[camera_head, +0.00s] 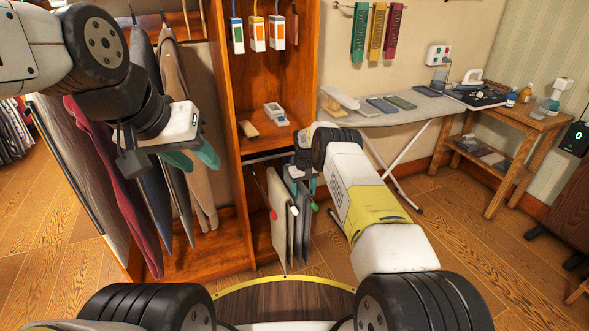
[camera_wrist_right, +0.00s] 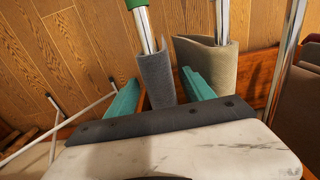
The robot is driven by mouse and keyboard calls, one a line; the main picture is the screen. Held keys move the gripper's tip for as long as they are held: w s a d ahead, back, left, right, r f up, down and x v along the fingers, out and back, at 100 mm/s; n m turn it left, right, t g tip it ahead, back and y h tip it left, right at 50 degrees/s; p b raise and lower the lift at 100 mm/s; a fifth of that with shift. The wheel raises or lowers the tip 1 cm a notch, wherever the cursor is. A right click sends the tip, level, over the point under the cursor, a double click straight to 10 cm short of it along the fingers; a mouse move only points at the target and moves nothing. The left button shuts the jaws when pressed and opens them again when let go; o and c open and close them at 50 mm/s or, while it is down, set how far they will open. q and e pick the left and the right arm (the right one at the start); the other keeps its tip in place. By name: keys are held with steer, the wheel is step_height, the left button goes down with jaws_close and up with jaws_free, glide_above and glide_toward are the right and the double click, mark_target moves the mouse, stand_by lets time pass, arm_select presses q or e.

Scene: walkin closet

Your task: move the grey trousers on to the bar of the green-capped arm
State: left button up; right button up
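The grey trousers (camera_wrist_right: 157,82) hang folded over the bar of the green-capped arm (camera_wrist_right: 143,25) in the right wrist view. In the head view the grey trousers (camera_head: 302,222) hang low in the closet, beside the green cap (camera_head: 315,207). My right gripper (camera_wrist_right: 160,80) is open, with one teal finger on each side of the grey trousers' fold; gaps show between cloth and fingers. In the head view my right gripper (camera_head: 304,180) is partly hidden by its arm. My left gripper (camera_head: 191,157) is open and empty in front of the hanging clothes.
Beige trousers (camera_wrist_right: 208,65) hang on the neighbouring bar, close to one right finger. White (camera_head: 294,210) and red (camera_head: 273,215) caps mark other arms. Long garments (camera_head: 180,120) hang at left. An ironing board (camera_head: 400,118) and a wooden side table (camera_head: 515,125) stand at right.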

steer(key=shift+s+f, duration=0.1)
steer(key=s+d+r+m+t, duration=0.1)
steer(key=s+d+r, duration=0.15)
steer(key=r, duration=1.35)
steer(key=s+d+r+t, duration=0.1)
steer(key=s+r, duration=0.2)
steer(key=r, duration=1.4)
steer(key=s+d+r+t+y, duration=0.1)
steer(key=s+d+r, duration=0.1)
steer(key=s+r, duration=1)
steer(key=s+r+m+t+y, duration=0.1)
steer(key=s+m+t, duration=0.1)
steer(key=s, duration=2.6)
steer(key=shift+s+d+r+t, duration=0.25)
steer(key=shift+r+t, duration=0.1)
steer(key=shift+t, duration=0.25)
